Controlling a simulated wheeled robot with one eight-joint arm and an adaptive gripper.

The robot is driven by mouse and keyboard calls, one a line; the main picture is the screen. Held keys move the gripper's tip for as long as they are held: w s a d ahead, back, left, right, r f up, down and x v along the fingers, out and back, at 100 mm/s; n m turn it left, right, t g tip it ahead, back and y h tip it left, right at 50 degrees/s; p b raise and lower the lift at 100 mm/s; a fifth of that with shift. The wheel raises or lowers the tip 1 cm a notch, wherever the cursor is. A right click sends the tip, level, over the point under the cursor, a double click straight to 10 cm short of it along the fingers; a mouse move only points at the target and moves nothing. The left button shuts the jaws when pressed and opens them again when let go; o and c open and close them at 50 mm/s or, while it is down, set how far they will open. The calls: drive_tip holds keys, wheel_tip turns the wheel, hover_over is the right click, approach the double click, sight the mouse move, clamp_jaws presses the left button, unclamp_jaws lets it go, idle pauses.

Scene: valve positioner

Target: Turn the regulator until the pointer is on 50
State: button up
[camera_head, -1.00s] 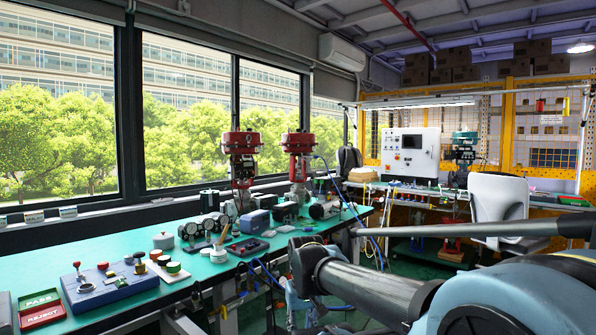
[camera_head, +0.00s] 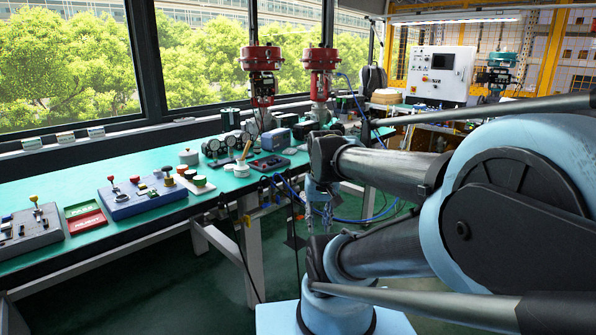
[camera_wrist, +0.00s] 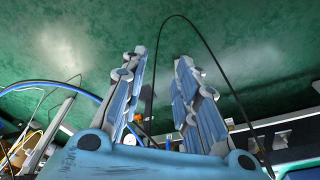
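My gripper (camera_wrist: 161,62) is open in the wrist view, with its two fingers apart and nothing held between them. In the head view my gripper (camera_head: 322,205) hangs below the arm, in front of the bench edge. Two red-topped valves (camera_head: 262,85) (camera_head: 320,85) stand at the back of the green bench (camera_head: 120,245). Dark round gauge-like units (camera_head: 215,147) sit on the bench left of them. I cannot tell which part is the regulator. The pointer and its scale are too small to read. A small round white face (camera_wrist: 130,139) shows low in the wrist view.
Blue and black hoses (camera_head: 290,188) hang off the bench near my gripper. Button boxes (camera_head: 140,195) (camera_head: 28,228) and a red-and-green tray (camera_head: 86,219) lie on the left of the bench. The green floor (camera_head: 190,290) in front is mostly clear.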

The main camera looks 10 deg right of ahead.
drive_tip(key=w+r+m, duration=0.1)
drive_tip(key=w+r, duration=0.6)
drive_tip(key=w, duration=0.1)
wheel_tip(320, 180, up, 5)
drive_tip(key=m+g, duration=0.2)
drive_tip(key=m, duration=0.2)
hover_over(296, 179)
drive_tip(key=w, duration=0.2)
drive_tip(key=f, duration=1.7)
drive_tip(key=shift+s+d, duration=0.1)
drive_tip(key=shift+s, duration=0.1)
drive_tip(key=shift+c, duration=0.3)
clamp_jaws()
